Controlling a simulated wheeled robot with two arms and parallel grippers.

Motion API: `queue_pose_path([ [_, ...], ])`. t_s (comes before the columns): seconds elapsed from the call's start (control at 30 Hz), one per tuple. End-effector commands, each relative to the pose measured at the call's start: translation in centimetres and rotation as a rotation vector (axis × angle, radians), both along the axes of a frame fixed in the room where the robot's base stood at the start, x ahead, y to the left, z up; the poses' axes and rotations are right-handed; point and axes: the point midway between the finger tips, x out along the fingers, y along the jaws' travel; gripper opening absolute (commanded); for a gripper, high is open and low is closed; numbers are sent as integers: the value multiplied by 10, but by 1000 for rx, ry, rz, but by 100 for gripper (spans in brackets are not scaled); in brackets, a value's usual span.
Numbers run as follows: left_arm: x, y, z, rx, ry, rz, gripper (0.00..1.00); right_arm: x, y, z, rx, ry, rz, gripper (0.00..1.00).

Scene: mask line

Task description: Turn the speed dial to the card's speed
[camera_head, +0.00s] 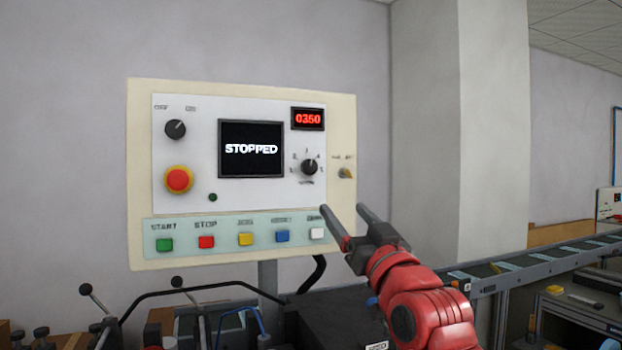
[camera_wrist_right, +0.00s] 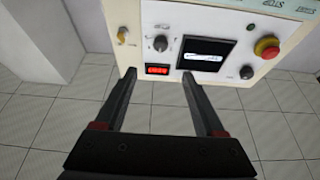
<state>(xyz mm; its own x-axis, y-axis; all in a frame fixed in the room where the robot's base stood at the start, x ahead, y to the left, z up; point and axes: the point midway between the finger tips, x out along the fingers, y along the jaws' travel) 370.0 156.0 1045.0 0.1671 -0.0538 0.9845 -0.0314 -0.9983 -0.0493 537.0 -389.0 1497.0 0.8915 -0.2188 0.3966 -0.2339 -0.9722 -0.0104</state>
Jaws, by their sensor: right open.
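The speed dial (camera_head: 309,167) is a black knob with numbers around it, at the right of the control panel (camera_head: 142,120) in the head view. In the right wrist view the dial (camera_wrist_right: 160,43) shows upside down, above the red number display (camera_wrist_right: 157,70). My right gripper (camera_head: 353,214) is open and empty, in front of the panel and below right of the dial, apart from it. It also shows in the right wrist view (camera_wrist_right: 159,87), fingers spread on either side of the display. The card is not seen. My left gripper is not in view.
The screen (camera_head: 251,164) reads STOPPED and the display (camera_head: 308,119) reads 0350. A red emergency button (camera_head: 178,180), another black knob (camera_head: 176,129) and a small yellowish switch (camera_head: 345,173) flank the dial area. Coloured buttons line the panel bottom. A conveyor (camera_head: 540,257) runs at right.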

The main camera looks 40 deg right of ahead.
Motion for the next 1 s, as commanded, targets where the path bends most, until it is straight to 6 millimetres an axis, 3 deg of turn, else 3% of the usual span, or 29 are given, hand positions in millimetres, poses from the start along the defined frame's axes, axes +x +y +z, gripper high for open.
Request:
queue_pose_path([
  [0.1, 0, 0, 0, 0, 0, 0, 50, -1, 2, 1, -7, 22, 0, 72],
  [0.23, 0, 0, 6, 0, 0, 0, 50, 13, -1, 7, -5, 27, 2, 72],
  [0.7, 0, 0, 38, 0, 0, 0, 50, 105, -24, 49, -8, 23, 0, 72],
  [1.0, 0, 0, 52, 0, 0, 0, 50, 145, -33, 63, -7, 22, 0, 72],
])
